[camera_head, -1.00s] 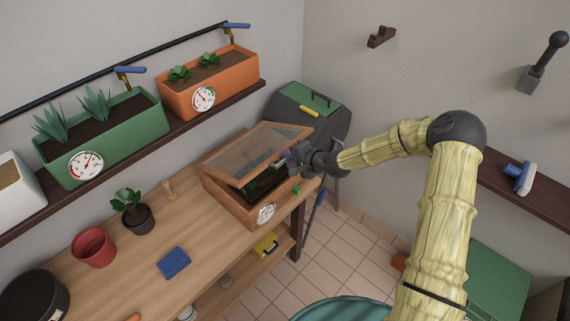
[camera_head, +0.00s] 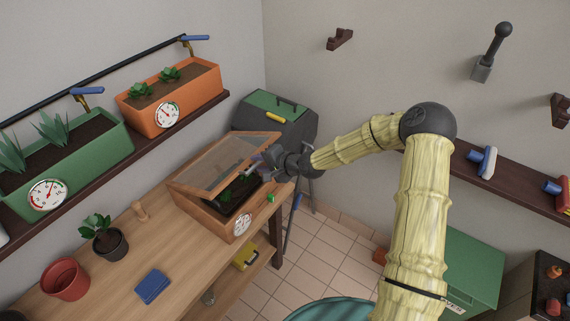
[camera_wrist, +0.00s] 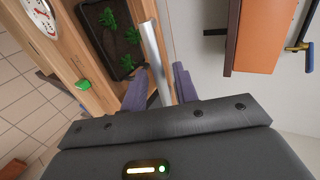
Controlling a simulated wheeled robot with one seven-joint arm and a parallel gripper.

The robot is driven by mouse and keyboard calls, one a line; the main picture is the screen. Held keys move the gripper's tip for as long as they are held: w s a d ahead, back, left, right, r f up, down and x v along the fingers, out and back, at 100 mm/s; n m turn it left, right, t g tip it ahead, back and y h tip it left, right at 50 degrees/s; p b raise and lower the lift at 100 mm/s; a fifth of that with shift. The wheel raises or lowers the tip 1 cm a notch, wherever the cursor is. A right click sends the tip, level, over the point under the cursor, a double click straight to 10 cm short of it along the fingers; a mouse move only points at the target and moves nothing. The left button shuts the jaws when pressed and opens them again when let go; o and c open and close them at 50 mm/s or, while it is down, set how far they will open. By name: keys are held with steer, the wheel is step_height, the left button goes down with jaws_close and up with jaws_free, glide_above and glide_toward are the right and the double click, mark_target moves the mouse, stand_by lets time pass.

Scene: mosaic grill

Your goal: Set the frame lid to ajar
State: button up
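The wooden frame box (camera_head: 212,219) stands at the far end of the bench. Its glazed, wood-edged lid (camera_head: 222,160) is tilted up, with a wedge-shaped gap showing the dark tray and green seedlings (camera_wrist: 112,35) inside. My gripper (camera_head: 268,162) is at the lid's raised front edge, on the right side of the box. In the wrist view, a silver bar (camera_wrist: 155,55), which looks like the lid's handle, runs between the two fingers of my gripper (camera_wrist: 160,88). The fingertip contact is partly hidden.
A round dial (camera_head: 242,224) and a green knob (camera_head: 271,198) are on the box's front. A dark grill (camera_head: 290,128) stands behind the box. A shelf with planters (camera_head: 170,100) runs along the left wall. Tiled floor (camera_head: 312,246) lies open right of the bench.

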steer(key=b+v, duration=0.2)
steer(key=v, duration=1.4)
steer(key=shift+a, duration=0.15)
steer(key=s+d+f+n+g+h, duration=0.45)
steer(key=s+f+h, duration=0.2)
steer(key=s, duration=0.25)
steer(key=s+d+r+n+h, duration=0.2)
steer(key=s+d+r, duration=0.4)
steer(key=s, duration=0.5)
steer(key=shift+r+n+h, duration=0.35)
steer(key=shift+r+h, duration=0.3)
steer(key=shift+r, duration=0.25)
